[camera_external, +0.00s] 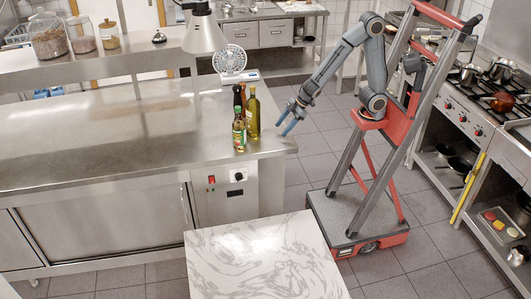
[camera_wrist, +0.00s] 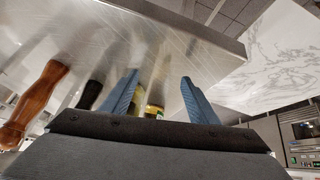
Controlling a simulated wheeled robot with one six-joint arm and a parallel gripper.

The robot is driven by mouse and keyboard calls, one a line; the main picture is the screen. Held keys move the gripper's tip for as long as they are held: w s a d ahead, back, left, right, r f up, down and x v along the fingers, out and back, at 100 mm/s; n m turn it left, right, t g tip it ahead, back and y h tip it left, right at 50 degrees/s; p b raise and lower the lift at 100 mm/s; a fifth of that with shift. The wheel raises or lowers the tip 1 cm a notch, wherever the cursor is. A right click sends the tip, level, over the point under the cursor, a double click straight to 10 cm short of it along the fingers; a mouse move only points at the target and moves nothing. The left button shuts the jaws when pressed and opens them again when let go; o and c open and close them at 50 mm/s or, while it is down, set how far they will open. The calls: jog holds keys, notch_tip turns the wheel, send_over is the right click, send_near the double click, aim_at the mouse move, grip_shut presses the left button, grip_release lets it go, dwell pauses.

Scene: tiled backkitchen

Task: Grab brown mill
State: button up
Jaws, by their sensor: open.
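The brown wooden mill (camera_wrist: 36,104) shows at the left of the wrist view, outside the space between my fingers. In the external view it is mostly hidden in the bottle group; a dark upright item (camera_external: 237,95) shows there. My gripper (camera_external: 287,121) is open and empty at the counter's right end, to the right of the bottles and apart from them. Its two blue fingers (camera_wrist: 159,82) are spread in the wrist view. A black item (camera_wrist: 88,95) stands between the mill and the left finger.
A yellow oil bottle (camera_external: 253,113) and a smaller green-labelled bottle (camera_external: 239,132) stand close together at the counter's end. The steel counter (camera_external: 110,135) is clear to the left. A marble-topped table (camera_external: 262,255) stands in front.

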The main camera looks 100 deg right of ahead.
jog(key=w+d+t+p, duration=0.1)
jog(key=w+d, duration=0.1)
jog(key=d, duration=0.1)
jog(key=w+d+r+m+t+p, duration=0.1)
jog(key=w+d, duration=0.1)
jog(key=d, duration=0.2)
jog(key=w+d+r+t+p, duration=0.1)
jog(key=w+d+p, duration=0.1)
jog(key=w+d, duration=0.1)
jog(key=shift+w+d+r+y, duration=0.15)
jog(key=shift+d+y, duration=0.25)
jog(key=shift+d, duration=0.3)
jog(key=w+d+m+t, duration=0.1)
jog(key=d, duration=0.3)
jog(key=w+d+m+t+h+b, duration=0.1)
jog(key=d+m, duration=0.1)
jog(key=d, duration=0.2)
jog(key=w+d+m+t+h, duration=0.1)
jog(key=d+t, duration=0.1)
jog(key=d, duration=0.2)
jog(key=shift+w+r, duration=0.1)
jog(key=shift+r, duration=0.1)
notch_tip(320, 180, up, 7)
jog(key=w+t+h+b, duration=0.1)
jog(key=w+t+h, duration=0.2)
jog(key=p+x, duration=0.2)
jog(key=x, duration=0.5)
jog(key=shift+w+d, duration=0.2)
jog(key=shift+d, duration=0.25)
grip_shut()
